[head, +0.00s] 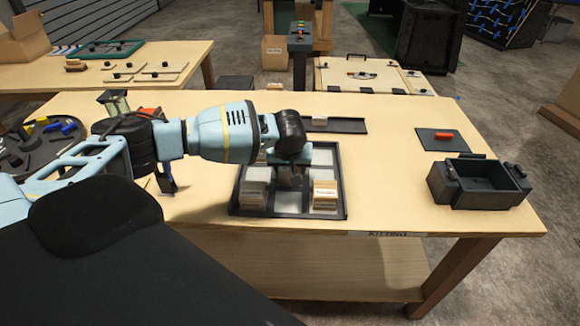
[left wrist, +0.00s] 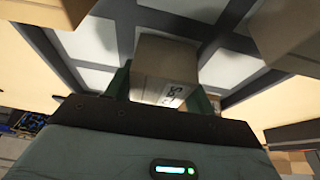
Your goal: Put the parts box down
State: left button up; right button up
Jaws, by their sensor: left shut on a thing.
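My left gripper (head: 290,172) hangs over the middle of a dark-framed tray (head: 346,200) with pale square cells. My right gripper is not in view.
A dark open bin (head: 485,195) stands at the table's right. Behind it a dark mat (head: 450,142) holds a red item (head: 444,136). A shallow dark tray (head: 345,125) lies behind the gripper. A round dark tray (head: 35,140) holds blue and yellow parts at left. Bare tabletop lies right of the framed tray.

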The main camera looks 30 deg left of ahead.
pick_arm(q)
jog(key=o, duration=1)
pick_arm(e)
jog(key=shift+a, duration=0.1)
pick_arm(q)
jog(key=shift+r, duration=0.2)
jog(key=p+v, duration=0.2)
jog(key=v, duration=0.9)
jog(key=shift+s+d+r, duration=0.1)
jog(key=shift+r, duration=0.25)
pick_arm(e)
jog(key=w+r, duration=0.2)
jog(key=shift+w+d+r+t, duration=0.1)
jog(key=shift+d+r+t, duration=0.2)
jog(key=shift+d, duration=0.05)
